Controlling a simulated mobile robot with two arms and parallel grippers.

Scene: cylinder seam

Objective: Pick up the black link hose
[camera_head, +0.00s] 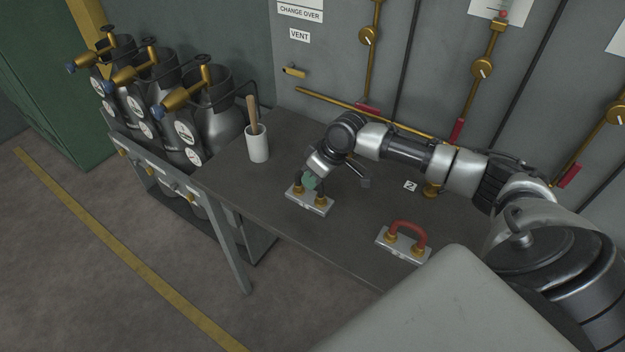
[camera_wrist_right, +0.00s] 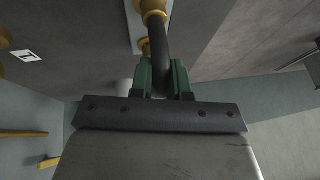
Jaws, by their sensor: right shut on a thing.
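The black link hose (camera_wrist_right: 161,52) runs between the green fingers of my right gripper (camera_wrist_right: 162,80) in the right wrist view. The fingers are shut on it. Brass fittings (camera_wrist_right: 152,8) show at its end, by a pale plate. In the head view my right gripper (camera_head: 310,182) is low over the bench, at the pale plate (camera_head: 312,206) with brass fittings. There the gripper hides most of the black hose. I cannot tell whether the hose is still seated on its plate. My left gripper is not in view.
A red hose (camera_head: 409,226) on a similar plate (camera_head: 403,245) stands to the right on the dark bench (camera_head: 280,150). A white cup (camera_head: 257,146) with a wooden-handled tool stands at the back left. Several grey cylinders (camera_head: 217,118) stand in a rack left of the bench. Wall pipes and valves rise behind.

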